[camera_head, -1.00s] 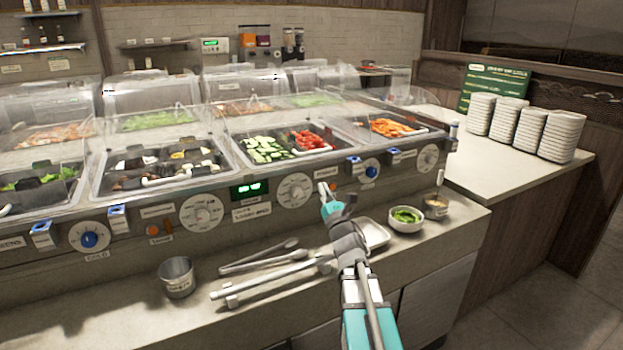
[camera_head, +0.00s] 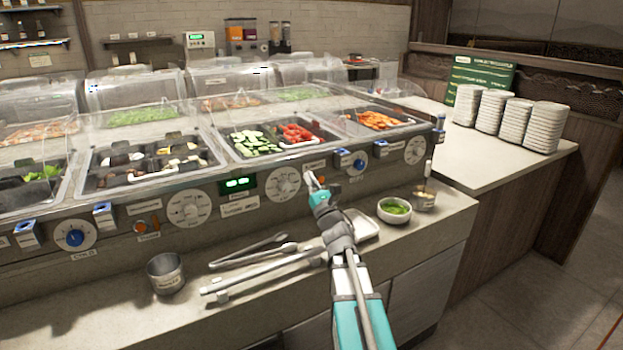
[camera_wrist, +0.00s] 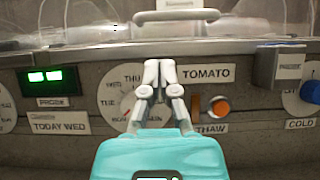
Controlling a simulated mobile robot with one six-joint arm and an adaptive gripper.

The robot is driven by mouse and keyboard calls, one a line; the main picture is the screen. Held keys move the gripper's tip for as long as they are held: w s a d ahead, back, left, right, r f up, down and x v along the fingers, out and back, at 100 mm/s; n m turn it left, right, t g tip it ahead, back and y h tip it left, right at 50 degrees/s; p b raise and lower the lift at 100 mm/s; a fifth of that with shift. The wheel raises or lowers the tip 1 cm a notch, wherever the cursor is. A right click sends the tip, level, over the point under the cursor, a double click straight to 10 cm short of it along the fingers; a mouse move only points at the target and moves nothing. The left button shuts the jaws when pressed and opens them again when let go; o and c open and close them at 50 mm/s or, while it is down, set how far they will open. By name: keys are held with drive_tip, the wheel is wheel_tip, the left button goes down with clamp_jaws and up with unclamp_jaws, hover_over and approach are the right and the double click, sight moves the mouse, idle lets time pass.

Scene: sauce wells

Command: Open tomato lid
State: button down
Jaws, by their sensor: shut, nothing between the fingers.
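The TOMATO label (camera_wrist: 205,73) is on the counter's front panel in the wrist view, just right of my fingertips. A pale bar handle (camera_wrist: 178,17) is above it, at the front of a clear lid. In the head view, the clear lid's handle (camera_head: 303,143) lies in front of the well of red tomato pieces (camera_head: 297,132) and sliced cucumber (camera_head: 252,143). The lid looks down over this well. My gripper (camera_wrist: 160,65) is shut and empty, below the handle and in front of the panel. It also shows in the head view (camera_head: 312,178).
A day dial (camera_head: 283,184) and an orange button (camera_wrist: 219,108) flank my gripper. A blue knob (camera_head: 360,160) is to the right. Tongs (camera_head: 250,254), a metal cup (camera_head: 166,274) and a bowl of greens (camera_head: 394,210) stand on the ledge below. Stacked plates (camera_head: 543,127) are at right.

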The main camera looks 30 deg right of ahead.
drive_tip(key=p+x, duration=0.4)
drive_tip(key=x, duration=0.4)
drive_tip(key=shift+d, duration=0.1)
idle(0.3)
